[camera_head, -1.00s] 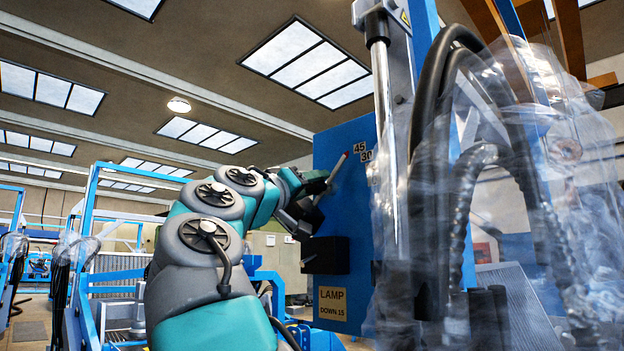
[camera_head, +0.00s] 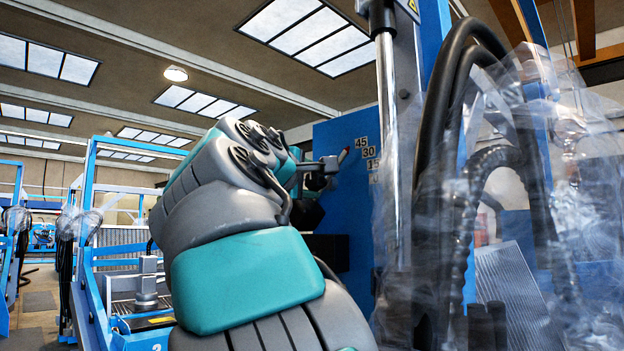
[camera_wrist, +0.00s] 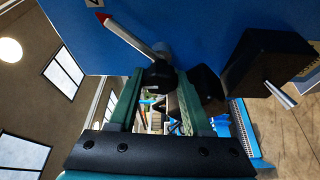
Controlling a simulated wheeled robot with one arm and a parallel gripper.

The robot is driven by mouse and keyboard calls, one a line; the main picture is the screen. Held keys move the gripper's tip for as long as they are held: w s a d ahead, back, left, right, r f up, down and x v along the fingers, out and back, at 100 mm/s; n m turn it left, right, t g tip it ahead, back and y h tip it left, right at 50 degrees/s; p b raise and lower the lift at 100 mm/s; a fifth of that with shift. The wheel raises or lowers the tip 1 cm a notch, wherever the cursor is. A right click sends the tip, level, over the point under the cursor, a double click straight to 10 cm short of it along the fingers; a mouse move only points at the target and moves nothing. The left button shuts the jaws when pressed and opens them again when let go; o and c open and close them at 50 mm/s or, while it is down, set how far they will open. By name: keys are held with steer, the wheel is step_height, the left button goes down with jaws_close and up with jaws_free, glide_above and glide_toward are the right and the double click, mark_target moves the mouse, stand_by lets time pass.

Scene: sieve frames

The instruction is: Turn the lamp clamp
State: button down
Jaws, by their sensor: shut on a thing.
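The lamp clamp is mounted on a blue panel (camera_head: 335,215). Its pale pointer (camera_wrist: 128,38) has a red tip, which also shows in the head view near the numbers 45, 30 and 15 (camera_head: 368,155). In the wrist view the pointer slants up and left from the clamp's pivot. My gripper (camera_wrist: 182,82) is at the pivot end, shut on the clamp; the black fingertips hide most of the gripped part. In the head view my arm partly hides the gripper and the panel's lower part.
A black box (camera_head: 330,252) sticks out from the panel below the pointer; it also shows right of my fingers in the wrist view (camera_wrist: 268,62). Thick black hoses (camera_head: 440,110) and clear plastic wrap (camera_head: 545,150) stand at the right. A blue frame (camera_head: 88,200) is at the left.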

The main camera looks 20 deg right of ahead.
steer(key=shift+a+n+g+y, duration=0.1)
steer(key=shift+n+g+y, duration=0.3)
steer(key=shift+n, duration=1)
steer(key=shift+n+g, duration=0.3)
steer(key=shift+c, duration=1.7)
jaws_free()
steer(key=shift+s, duration=0.1)
steer(key=v, duration=0.7)
steer(key=shift+s+a, duration=0.2)
steer(key=shift+a, duration=0.05)
